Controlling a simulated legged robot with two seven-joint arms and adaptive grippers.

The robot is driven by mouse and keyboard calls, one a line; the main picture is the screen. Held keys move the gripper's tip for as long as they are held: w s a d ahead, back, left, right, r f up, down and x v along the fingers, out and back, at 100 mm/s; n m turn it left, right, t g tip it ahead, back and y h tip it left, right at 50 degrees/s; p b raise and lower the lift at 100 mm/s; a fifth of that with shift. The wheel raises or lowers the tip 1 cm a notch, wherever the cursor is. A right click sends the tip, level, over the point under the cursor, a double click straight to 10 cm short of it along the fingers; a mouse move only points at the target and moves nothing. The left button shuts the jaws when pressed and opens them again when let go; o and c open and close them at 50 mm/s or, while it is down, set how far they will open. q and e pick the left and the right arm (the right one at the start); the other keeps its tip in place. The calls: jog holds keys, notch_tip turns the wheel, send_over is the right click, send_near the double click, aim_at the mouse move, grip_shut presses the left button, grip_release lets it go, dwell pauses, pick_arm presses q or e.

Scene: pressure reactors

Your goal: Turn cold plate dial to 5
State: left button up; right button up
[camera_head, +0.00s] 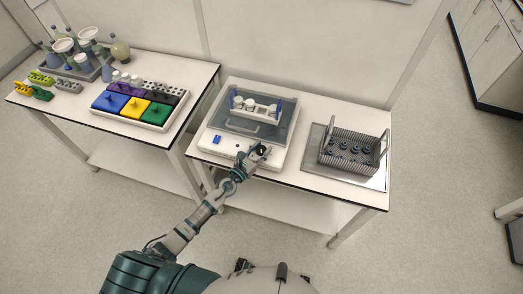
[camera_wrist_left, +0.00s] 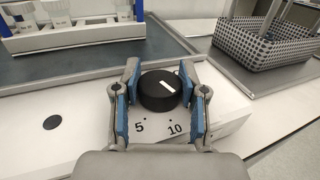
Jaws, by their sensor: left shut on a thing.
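The cold plate (camera_head: 283,164) is a white device with a dark grey top on the middle table. Its black dial (camera_wrist_left: 161,91) sits at the front right corner and carries a white pointer line. The line points up and to the right in the left wrist view, away from the printed 5 (camera_wrist_left: 139,127) and 10 (camera_wrist_left: 175,129) below the dial. My left gripper (camera_head: 259,151) is at the dial; in the wrist view its blue-padded fingers (camera_wrist_left: 163,95) stand on both sides of it, shut on it. My right gripper is not in view.
A rack with white-capped bottles (camera_head: 256,108) stands on the cold plate. A grey wire basket (camera_head: 352,151) with several dark items sits on a metal plate at right. The left table holds colored blocks (camera_head: 133,110) and glassware (camera_head: 75,55).

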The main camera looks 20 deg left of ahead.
pick_arm(q)
jog(key=shift+f, duration=0.15)
jog(key=o, duration=1.2)
jog(key=shift+c, duration=0.2)
jog(key=v, duration=1.2)
jog(key=shift+f, duration=0.1)
